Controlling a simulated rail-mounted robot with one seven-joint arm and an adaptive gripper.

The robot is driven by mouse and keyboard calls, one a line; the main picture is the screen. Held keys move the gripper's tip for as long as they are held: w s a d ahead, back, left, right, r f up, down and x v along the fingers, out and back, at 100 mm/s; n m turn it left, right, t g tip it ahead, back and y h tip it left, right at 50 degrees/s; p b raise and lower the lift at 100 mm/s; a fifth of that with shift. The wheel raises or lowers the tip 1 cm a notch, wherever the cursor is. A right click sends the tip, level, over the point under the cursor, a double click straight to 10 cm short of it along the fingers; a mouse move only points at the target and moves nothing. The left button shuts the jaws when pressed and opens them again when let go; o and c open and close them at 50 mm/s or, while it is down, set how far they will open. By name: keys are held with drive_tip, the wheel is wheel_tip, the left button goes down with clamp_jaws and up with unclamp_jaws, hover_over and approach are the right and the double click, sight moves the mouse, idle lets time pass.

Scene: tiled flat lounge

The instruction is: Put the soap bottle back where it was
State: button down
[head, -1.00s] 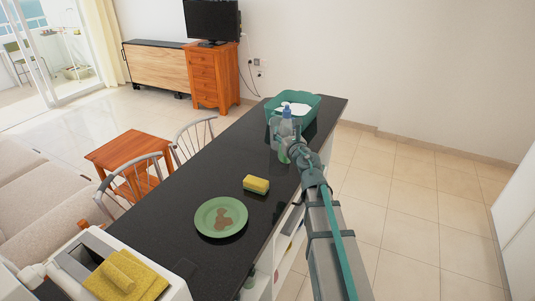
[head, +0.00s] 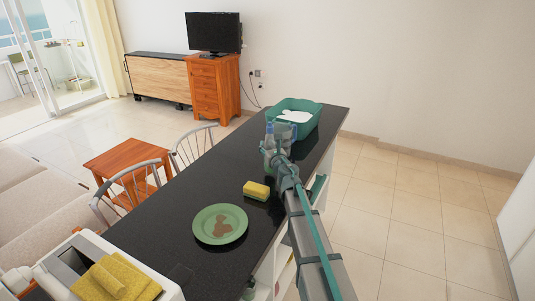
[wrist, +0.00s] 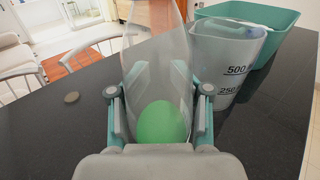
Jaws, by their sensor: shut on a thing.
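The soap bottle is clear with green at its lower part, and it stands between my fingers in the wrist view (wrist: 160,60). In the head view its bluish top (head: 269,131) shows near the far end of the dark counter (head: 185,205). My gripper (head: 271,156) is shut on the bottle, with one finger on each side, also in the wrist view (wrist: 160,98). The bottle looks roughly upright. I cannot tell whether its base touches the counter. My gripper and arm hide part of it in the head view.
A clear measuring jug (wrist: 226,62) stands close to the right of the bottle. A teal tub (wrist: 284,20) with something white is behind. A yellow-green sponge (head: 256,190) and a stained green plate (head: 220,224) lie nearer. The counter's left side is clear.

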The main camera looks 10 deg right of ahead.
drive_tip(key=shift+f+b, duration=0.3)
drive_tip(key=shift+f, duration=0.8)
drive_tip(key=shift+f, duration=0.2)
drive_tip(key=c, duration=0.5)
unclamp_jaws()
drive_tip(key=shift+r, duration=0.1)
drive_tip(key=shift+r, duration=0.15)
drive_tip(key=s+d+b, duration=0.1)
drive_tip(key=s+d, duration=0.1)
drive_tip(key=s, duration=1)
